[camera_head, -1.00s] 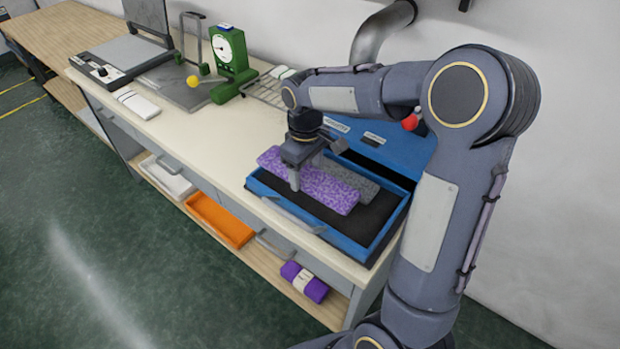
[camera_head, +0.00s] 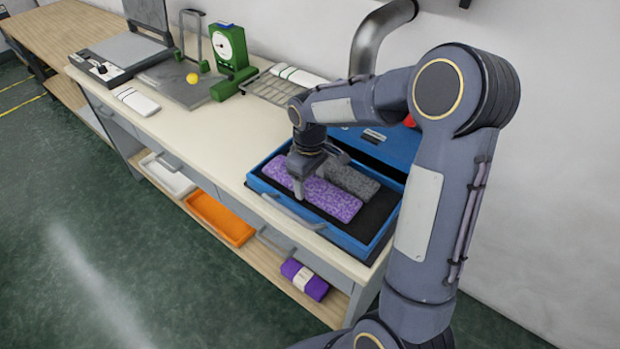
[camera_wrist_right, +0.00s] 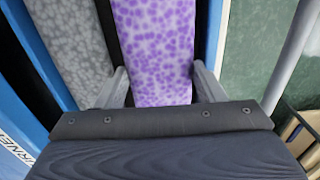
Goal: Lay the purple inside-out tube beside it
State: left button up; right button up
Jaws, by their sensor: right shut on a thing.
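The purple speckled tube (camera_head: 330,199) lies lengthwise in the blue tray (camera_head: 352,247), beside the grey speckled tube (camera_head: 351,181). Whether the purple tube rests fully on the tray floor cannot be told. My left gripper is not in view.
The tray's blue lid (camera_head: 385,145) stands open behind. A wire rack (camera_head: 268,92), a green dial gauge (camera_head: 231,55) and a white folded piece (camera_head: 138,101) are on the bench. Orange (camera_head: 221,219) and white bins sit below, beside a purple roll (camera_head: 304,280). The bench middle is clear.

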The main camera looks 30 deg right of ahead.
aim_at(310, 183)
jog(key=shift+f, duration=0.2)
jog(key=o, duration=0.9)
jog(key=shift+o, duration=0.2)
notch_tip(310, 183, up, 12)
jog(key=s+a+r+m+t+y, duration=0.2)
jog(key=s+r+m+t, duration=0.1)
jog(key=s, duration=1)
jog(key=s+a+f+m+t+y, duration=0.1)
jog(key=s+a+f+m+t, duration=0.1)
jog(key=s, duration=0.7)
jog(key=a+f+m+p, duration=0.1)
jog(key=a+f, duration=0.1)
jog(key=a, duration=0.1)
jog(key=shift+a+t+y, duration=0.15)
jog(key=shift+t+y, duration=0.15)
jog(key=shift+y, duration=0.1)
jog(key=shift+s, duration=0.1)
